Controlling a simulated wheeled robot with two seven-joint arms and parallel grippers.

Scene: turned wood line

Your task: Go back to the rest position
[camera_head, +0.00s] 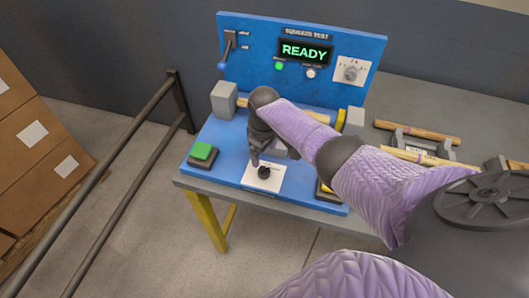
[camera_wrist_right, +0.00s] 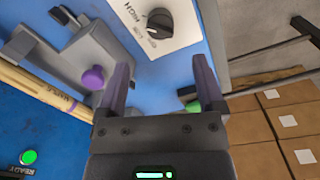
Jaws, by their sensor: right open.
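My right gripper (camera_head: 258,158) is over the front of the blue squeeze test bench, just above a white plate with a black knob (camera_head: 264,173). In the right wrist view my right gripper (camera_wrist_right: 160,78) has its two dark fingers apart with nothing between them. The black knob also shows there (camera_wrist_right: 159,23), beyond the fingertips, on its white plate marked HIGH. My right arm, in a purple sleeve, hides part of the bench. My left gripper is not in view.
The bench's display (camera_head: 305,52) reads READY. A wooden rod (camera_head: 308,114) lies across the bench near a grey block (camera_head: 224,100). A green button (camera_head: 202,151) is at left. Other rods (camera_head: 417,132) lie on the grey table. A dark rail (camera_head: 125,165) and cartons (camera_head: 35,145) stand left.

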